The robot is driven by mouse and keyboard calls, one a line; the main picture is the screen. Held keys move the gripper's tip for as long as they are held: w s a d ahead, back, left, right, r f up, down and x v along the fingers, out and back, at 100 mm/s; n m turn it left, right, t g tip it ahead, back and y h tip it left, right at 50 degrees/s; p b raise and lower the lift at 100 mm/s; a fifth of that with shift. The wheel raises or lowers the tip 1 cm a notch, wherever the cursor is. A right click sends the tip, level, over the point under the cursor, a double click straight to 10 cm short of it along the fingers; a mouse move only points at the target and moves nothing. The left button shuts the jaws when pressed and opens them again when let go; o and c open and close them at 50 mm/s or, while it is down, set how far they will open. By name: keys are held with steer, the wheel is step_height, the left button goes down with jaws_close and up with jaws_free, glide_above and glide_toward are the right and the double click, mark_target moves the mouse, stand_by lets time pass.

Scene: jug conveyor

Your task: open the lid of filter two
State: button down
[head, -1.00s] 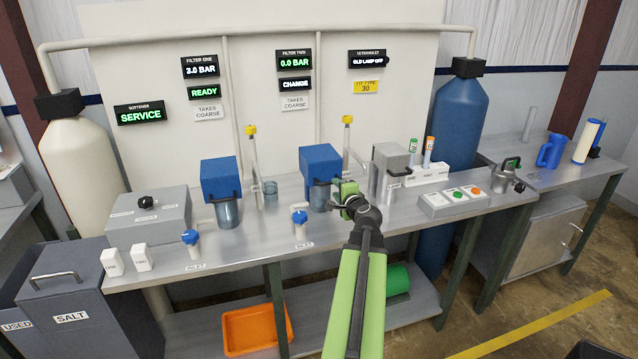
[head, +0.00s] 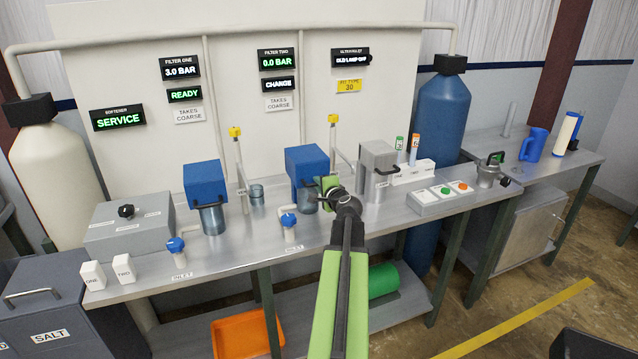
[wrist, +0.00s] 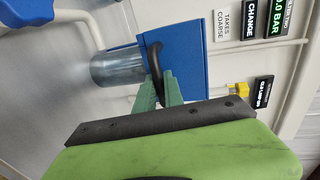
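Filter two has a blue box-shaped lid (head: 307,165) on a clear grey bowl (head: 307,200) in the head view, and the lid looks closed. The lid (wrist: 195,68) also fills the middle of the wrist view, with the bowl (wrist: 118,68) beside it. A black bar handle (wrist: 153,52) sticks out from the lid. My gripper (head: 324,189) is at the front right of the lid. Its two green fingers (wrist: 158,84) lie on either side of the handle and appear shut on it. The exact contact at the fingertips is partly hidden.
Filter one (head: 205,184) stands to the left. Blue inlet valves (head: 289,220) sit at the bench front. A grey housing (head: 378,160) and a button panel (head: 441,197) stand close on the right. Filter two's display (head: 278,60) reads 0.0 BAR, with CHANGE below.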

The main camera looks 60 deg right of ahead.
steer(key=shift+w+a, duration=0.2)
stand_by(1.1)
